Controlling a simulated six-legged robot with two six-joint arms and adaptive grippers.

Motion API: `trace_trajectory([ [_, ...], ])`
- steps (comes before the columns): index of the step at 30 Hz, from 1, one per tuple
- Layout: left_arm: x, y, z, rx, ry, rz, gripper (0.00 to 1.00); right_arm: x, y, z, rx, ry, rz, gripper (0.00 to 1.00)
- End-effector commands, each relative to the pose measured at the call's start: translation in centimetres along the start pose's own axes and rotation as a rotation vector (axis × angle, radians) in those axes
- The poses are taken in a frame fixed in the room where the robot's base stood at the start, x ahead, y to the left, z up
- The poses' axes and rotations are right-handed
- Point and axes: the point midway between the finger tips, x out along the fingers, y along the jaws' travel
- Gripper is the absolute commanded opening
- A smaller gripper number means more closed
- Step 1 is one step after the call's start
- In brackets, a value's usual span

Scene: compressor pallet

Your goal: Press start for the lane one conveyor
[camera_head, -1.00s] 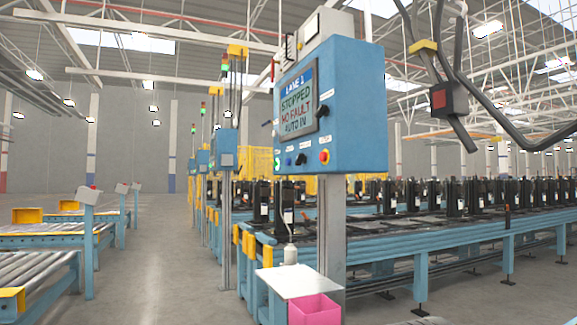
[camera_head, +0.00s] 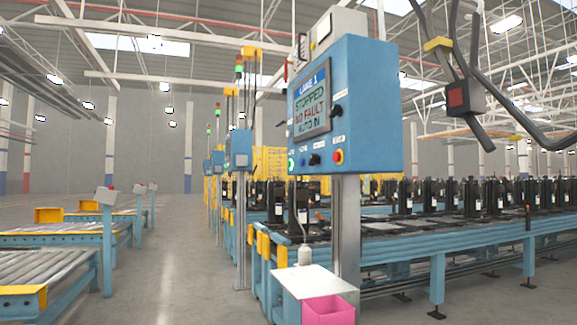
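The blue lane one control box (camera_head: 367,105) stands on a grey post at right of centre. Its screen (camera_head: 311,101) reads LANE 1, STOPPED, NO FAULT, AUTO IN. Along the lower front is a row of controls: a green button (camera_head: 291,163) at the left, a small blue one (camera_head: 303,160), a black knob (camera_head: 315,159) and a red button on yellow (camera_head: 338,156). Another black knob (camera_head: 337,111) sits beside the screen. The small labels are too blurred to read. The lane one conveyor (camera_head: 420,237) behind carries black compressors. Neither gripper shows.
A white-topped stand (camera_head: 313,282) with a pink bin (camera_head: 328,311) is below the box. Roller conveyors (camera_head: 45,276) lie at the left. An open grey floor aisle (camera_head: 180,270) runs between. A hanging dark box with cables (camera_head: 464,97) is at upper right.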

Motion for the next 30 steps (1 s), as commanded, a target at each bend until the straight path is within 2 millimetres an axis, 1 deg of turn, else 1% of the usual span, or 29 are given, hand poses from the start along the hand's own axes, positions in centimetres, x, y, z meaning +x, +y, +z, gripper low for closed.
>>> trace_trajectory([
  [5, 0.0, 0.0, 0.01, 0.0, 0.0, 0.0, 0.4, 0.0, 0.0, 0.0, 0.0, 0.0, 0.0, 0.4],
  [6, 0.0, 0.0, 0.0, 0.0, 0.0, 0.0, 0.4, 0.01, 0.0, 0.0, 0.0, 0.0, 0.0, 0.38],
  [18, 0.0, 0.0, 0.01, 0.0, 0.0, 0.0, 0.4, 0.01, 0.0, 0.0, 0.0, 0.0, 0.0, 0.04],
  [20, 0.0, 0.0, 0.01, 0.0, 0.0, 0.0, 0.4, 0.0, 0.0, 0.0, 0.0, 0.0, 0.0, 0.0],
  [30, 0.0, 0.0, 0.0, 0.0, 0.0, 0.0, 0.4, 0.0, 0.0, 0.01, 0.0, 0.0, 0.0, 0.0],
])
